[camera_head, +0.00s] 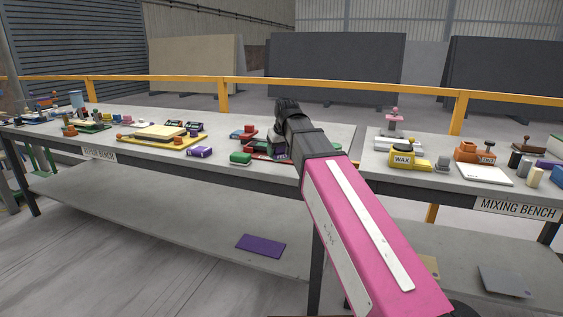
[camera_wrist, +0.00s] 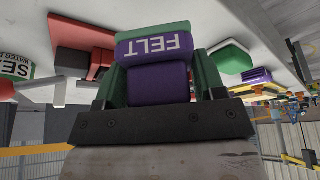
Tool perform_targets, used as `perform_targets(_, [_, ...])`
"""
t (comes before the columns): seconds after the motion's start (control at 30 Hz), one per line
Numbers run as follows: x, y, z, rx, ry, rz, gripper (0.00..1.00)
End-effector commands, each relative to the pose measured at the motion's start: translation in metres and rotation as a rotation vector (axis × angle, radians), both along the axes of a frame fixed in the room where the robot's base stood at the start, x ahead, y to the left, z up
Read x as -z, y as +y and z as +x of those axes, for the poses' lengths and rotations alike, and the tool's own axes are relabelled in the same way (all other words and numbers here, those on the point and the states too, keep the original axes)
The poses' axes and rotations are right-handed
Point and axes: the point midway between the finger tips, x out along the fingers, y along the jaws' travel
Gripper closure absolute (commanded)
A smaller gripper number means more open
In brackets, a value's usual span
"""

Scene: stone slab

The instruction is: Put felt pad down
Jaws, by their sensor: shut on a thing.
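The felt pad (camera_wrist: 155,70) is a purple block with a white FELT label and a green edge. In the wrist view it sits between the fingers of my gripper (camera_wrist: 160,88), which is shut on it. The label reads upside down there. The bench top shows close behind the pad; I cannot tell whether the pad touches it. In the head view my arm covers most of the gripper, and only a small purple patch shows beside it above the repair bench (camera_head: 120,150).
A green block (camera_head: 240,158) and a red block (camera_head: 246,132) lie close by on the left. A purple block (camera_head: 199,151) and a yellow tray (camera_head: 160,138) are farther left. A wax tin (camera_head: 403,158) stands on the mixing bench at right. A purple sheet (camera_head: 260,245) lies on the lower shelf.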

Motion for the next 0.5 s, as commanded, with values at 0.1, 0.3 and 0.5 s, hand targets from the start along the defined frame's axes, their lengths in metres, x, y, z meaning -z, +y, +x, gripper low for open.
perform_targets(0.1, [0.006, -0.007, 0.006, 0.001, 0.001, 0.001, 0.62])
perform_targets(0.3, [0.016, -0.009, 0.007, 0.0, 0.001, 0.0, 0.62])
perform_targets(0.5, [0.041, -0.008, 0.006, 0.0, 0.001, 0.0, 0.62])
